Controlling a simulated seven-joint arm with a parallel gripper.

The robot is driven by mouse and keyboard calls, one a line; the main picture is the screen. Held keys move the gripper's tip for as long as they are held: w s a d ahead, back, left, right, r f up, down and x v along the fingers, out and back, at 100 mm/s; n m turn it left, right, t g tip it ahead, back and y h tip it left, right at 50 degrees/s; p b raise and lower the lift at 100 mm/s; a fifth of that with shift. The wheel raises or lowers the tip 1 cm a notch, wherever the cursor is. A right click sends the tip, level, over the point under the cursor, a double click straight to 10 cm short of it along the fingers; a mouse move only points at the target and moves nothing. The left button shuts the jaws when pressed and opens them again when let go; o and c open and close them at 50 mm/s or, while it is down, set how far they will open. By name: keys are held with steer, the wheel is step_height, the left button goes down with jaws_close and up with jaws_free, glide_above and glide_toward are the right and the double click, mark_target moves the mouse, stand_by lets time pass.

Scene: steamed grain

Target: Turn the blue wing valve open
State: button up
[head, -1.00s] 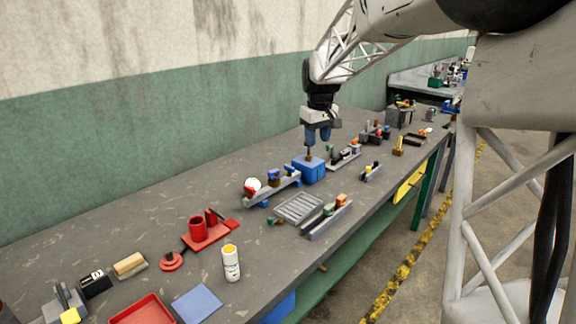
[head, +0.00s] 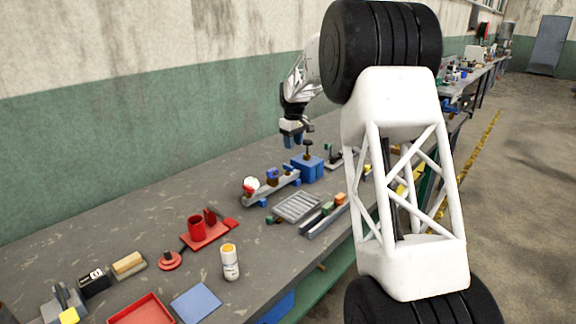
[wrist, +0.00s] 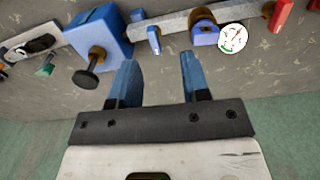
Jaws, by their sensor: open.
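The blue wing valve (wrist: 153,39) is a small blue handle on a grey pipe on the bench. In the wrist view it lies just beyond my fingertips, between their lines. In the head view the blue wing (head: 288,169) shows small beside the blue box. My gripper (wrist: 159,60) is open and empty, its two blue fingers apart from the wing. In the head view my gripper (head: 292,141) hangs above the bench, behind the pipe. How far the wing is turned is hard to tell.
A blue box (wrist: 98,38) with a dark knob (wrist: 86,78) stands left of the wing in the wrist view. A white gauge (wrist: 233,38) and a red handle (wrist: 279,18) are to the right. A grey slotted tray (head: 298,207) lies in front of the pipe.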

glide_above(288, 165)
steer(key=shift+n, duration=0.4)
step_height(288, 165, down, 4)
steer(key=shift+f, duration=0.25)
steer(key=shift+s+f, duration=0.1)
steer(key=shift+f, duration=3.85)
jaws_close()
